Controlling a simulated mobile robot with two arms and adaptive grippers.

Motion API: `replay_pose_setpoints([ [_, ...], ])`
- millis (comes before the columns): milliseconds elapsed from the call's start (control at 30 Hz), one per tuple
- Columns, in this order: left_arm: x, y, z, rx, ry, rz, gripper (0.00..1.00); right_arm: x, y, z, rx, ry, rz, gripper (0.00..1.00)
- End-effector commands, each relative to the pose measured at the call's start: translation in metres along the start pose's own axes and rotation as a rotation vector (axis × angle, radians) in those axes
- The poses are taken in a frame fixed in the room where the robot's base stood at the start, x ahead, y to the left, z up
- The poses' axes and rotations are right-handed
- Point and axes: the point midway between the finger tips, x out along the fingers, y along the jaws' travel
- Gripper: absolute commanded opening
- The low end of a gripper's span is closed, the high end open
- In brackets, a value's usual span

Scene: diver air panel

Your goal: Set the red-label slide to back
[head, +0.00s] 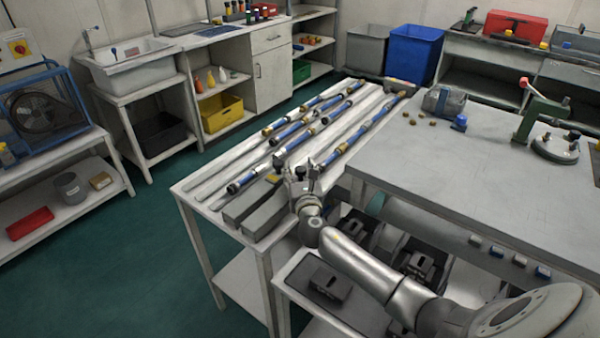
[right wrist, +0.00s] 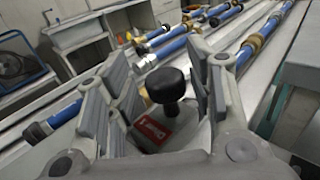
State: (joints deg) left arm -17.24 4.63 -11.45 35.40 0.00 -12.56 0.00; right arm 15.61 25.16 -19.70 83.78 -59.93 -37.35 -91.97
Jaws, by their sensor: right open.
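In the right wrist view, the red-label slide shows as a black round knob (right wrist: 168,86) on a short stem, with a red label (right wrist: 151,131) beside its foot. My right gripper (right wrist: 163,75) is open, with one finger on each side of the knob. I see a gap on both sides, so it does not hold the knob. In the head view, my right gripper (head: 300,180) is over the near end of the grey rails and hides the red label there. My left gripper is not in view.
Blue hoses with brass fittings (head: 292,131) lie along the rails on the bench. Green floor (head: 130,255) is clear at left.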

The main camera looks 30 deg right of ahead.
Motion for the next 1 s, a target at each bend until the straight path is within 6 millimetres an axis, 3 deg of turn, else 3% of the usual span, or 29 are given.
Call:
replay_pose_setpoints([
  [233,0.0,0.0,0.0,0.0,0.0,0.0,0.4,-0.021,0.0,0.0,0.0,0.0,0.002,0.49],
  [700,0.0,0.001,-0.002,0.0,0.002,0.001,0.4,-0.109,0.001,-0.001,0.0,0.002,0.002,0.49],
  [1000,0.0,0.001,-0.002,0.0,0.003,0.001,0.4,-0.121,0.001,-0.001,0.0,0.001,0.001,0.49],
])
